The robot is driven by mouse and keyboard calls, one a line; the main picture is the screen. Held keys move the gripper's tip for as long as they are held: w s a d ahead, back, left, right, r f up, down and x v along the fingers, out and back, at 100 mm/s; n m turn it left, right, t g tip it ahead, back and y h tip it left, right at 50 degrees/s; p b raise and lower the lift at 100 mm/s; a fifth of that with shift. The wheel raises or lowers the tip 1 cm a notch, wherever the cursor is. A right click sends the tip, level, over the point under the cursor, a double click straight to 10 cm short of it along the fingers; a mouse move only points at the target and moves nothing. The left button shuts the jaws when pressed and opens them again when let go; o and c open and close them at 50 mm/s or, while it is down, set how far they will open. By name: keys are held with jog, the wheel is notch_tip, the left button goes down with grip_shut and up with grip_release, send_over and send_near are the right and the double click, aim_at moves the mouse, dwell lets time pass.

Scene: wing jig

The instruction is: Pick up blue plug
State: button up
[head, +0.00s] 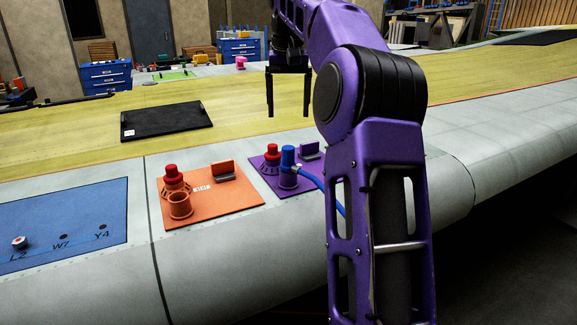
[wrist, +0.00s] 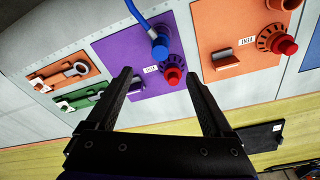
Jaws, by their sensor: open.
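The blue plug (head: 288,158) stands upright in a socket on the purple panel (head: 262,174), with a blue hose running from it to the right behind my arm. In the wrist view the blue plug (wrist: 159,50) shows beyond and between my fingertips, with its hose leading up. My gripper (head: 270,112) is open and empty, pointing down above and behind the panel, apart from the plug. It also shows in the wrist view (wrist: 160,82) with its fingers spread wide.
A red knob (head: 272,152) stands close beside the plug. The orange panel (head: 235,210) at left carries another red knob and an empty socket. In the wrist view, orange and green panels with latches (wrist: 80,98) lie at left. A black plate (head: 165,122) lies on the yellow surface.

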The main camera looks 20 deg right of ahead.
aim_at(288, 148)
jog(key=f, duration=0.5)
jog(key=w+f+b, duration=0.1)
jog(key=f, duration=0.2)
jog(key=shift+w+d+f, duration=0.1)
jog(key=shift+d+f, duration=0.1)
jog(key=shift+w+d+f+b, duration=0.1)
jog(key=shift+f+b, duration=0.2)
jog(key=shift+f, duration=1.05)
jog(key=shift+w+f+b, duration=0.1)
jog(key=shift+f+b, duration=0.15)
jog(key=shift+f, duration=1.1)
jog(key=shift+c, duration=0.3)
jog(key=shift+r, duration=0.1)
grip_shut()
notch_tip(288, 148, up, 13)
jog(key=p, duration=0.2)
